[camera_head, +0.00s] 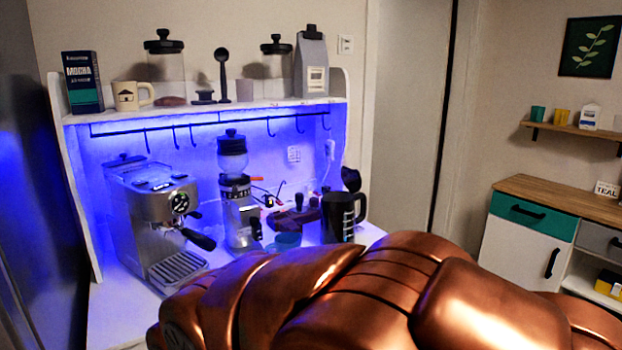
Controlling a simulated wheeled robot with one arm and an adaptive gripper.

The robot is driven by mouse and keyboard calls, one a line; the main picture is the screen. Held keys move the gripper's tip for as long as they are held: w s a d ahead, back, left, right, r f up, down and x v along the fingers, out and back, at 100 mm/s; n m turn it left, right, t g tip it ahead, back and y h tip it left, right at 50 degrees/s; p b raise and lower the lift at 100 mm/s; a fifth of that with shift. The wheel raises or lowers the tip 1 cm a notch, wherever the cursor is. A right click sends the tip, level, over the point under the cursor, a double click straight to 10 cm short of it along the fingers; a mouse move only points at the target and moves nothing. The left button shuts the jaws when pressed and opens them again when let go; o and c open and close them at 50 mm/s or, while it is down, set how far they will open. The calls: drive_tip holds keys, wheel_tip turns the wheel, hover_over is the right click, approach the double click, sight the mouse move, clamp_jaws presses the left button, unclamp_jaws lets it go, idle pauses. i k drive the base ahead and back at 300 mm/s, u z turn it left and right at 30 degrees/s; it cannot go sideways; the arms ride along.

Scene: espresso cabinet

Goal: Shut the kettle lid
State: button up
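A dark kettle (337,222) stands upright at the right end of the white cabinet's counter, its handle toward the right. A dark rounded piece, which looks like its lid (351,179), stands raised above the kettle's top right. The lid looks open, though it is small and dark here. My copper-coloured arm fills the lower foreground and covers the counter's front right part. My gripper's fingers do not show, so where they are relative to the kettle cannot be seen.
An espresso machine (155,221) and a grinder (237,200) stand left of the kettle on the counter. A teal cup (288,241) and small tools sit between grinder and kettle. The shelf above (215,107) holds jars, a mug and a bag. A sideboard (530,234) stands at right.

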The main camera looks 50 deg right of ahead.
sight(351, 178)
drive_tip(key=u, duration=2.65)
drive_tip(key=k, duration=2.35)
drive_tip(key=z, duration=4.75)
